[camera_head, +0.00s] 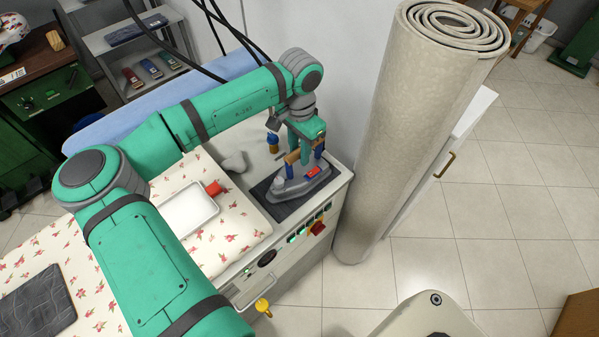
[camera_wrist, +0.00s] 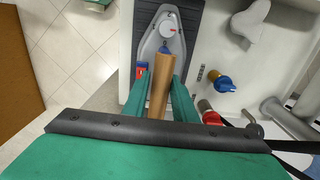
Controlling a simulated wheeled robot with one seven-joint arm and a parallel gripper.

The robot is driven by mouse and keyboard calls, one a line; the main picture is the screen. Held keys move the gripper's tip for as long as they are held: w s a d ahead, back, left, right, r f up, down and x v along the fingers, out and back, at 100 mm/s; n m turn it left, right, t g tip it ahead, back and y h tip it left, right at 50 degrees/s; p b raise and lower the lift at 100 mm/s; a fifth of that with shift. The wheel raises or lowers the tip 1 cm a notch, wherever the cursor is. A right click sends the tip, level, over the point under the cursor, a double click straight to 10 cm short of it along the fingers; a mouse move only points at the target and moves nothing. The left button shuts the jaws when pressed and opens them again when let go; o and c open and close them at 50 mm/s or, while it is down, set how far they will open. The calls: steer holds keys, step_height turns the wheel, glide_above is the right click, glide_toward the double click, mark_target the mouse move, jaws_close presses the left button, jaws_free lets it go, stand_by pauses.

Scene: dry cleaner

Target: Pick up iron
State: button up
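The iron (camera_head: 296,184) is grey with a red patch, blue posts and a brown wooden handle. It rests on a dark pad (camera_head: 267,194) at the right end of the ironing table. In the wrist view the iron (camera_wrist: 157,38) points away, with its handle (camera_wrist: 163,86) running between my fingers. My gripper (camera_head: 304,146) is at the handle from above. In the wrist view my gripper (camera_wrist: 161,92) has one finger on each side of the handle, very close to it. I cannot tell whether both fingers press on it.
A tall rolled carpet (camera_head: 405,130) stands just right of the iron. Tiled floor (camera_head: 500,230) is open at the right.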

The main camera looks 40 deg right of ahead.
glide_above(299, 169)
steer(key=f, duration=0.4)
steer(key=shift+s+a, duration=0.1)
steer(key=shift+s, duration=0.1)
steer(key=shift+c, duration=0.7)
jaws_close()
stand_by(0.4)
steer(key=shift+w+r, duration=0.1)
steer(key=shift+r, duration=0.1)
